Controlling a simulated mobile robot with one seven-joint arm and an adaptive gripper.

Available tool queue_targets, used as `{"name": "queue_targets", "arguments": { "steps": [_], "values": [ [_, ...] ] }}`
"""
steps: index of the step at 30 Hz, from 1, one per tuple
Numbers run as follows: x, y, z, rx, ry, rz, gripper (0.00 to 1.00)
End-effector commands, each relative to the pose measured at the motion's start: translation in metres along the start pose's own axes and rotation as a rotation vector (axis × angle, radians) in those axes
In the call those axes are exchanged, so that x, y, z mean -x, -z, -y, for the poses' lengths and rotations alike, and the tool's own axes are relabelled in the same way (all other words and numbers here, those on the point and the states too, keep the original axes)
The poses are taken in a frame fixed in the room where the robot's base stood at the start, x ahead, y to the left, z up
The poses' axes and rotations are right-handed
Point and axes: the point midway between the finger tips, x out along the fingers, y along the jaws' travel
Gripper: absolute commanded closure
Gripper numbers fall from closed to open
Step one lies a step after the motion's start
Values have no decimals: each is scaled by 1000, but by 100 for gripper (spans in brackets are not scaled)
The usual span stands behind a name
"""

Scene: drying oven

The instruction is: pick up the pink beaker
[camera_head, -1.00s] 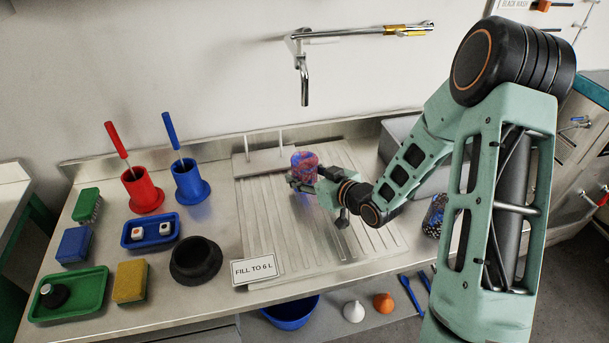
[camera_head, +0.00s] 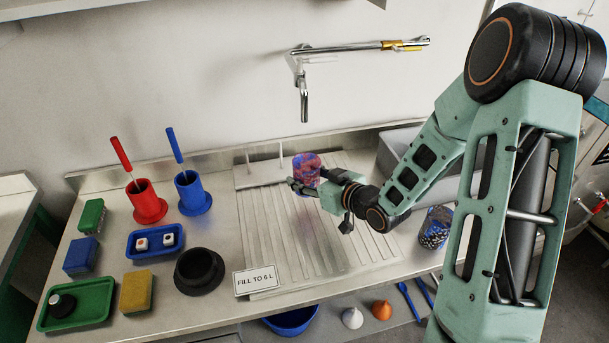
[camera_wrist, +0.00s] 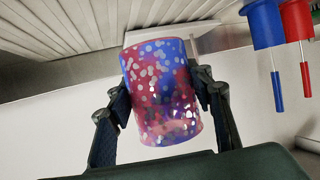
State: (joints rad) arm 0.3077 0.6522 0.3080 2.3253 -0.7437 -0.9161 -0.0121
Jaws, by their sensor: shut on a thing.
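The pink beaker (camera_head: 306,172) is speckled pink, red and blue with pale spots. It is at the back of the ribbed drainboard (camera_head: 330,258), in front of the white peg rack. My gripper (camera_head: 304,188) reaches it from the right and is shut around its sides. In the wrist view the beaker (camera_wrist: 163,95) fills the middle, with a finger pressed on each side. The wrist picture is turned over, with the drainboard at the top. I cannot tell whether the beaker's base touches the drainboard.
A second speckled beaker (camera_head: 435,228) stands to the right, near my arm. A tap (camera_head: 303,90) hangs from the wall above. Red (camera_head: 147,202) and blue (camera_head: 191,194) holders, a black ring (camera_head: 199,271) and a "FILL TO 6 L" sign (camera_head: 256,281) are to the left.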

Motion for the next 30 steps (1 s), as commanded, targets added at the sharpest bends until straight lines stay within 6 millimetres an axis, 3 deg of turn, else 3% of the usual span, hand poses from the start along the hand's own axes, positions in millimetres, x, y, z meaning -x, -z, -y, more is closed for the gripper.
{"name": "queue_targets", "arguments": {
  "steps": [9,20,30],
  "values": [
    [42,26,9,0,-2,0,83],
    [90,26,24,0,-2,0,83],
    [96,29,25,-5,4,-1,83]
  ]
}}
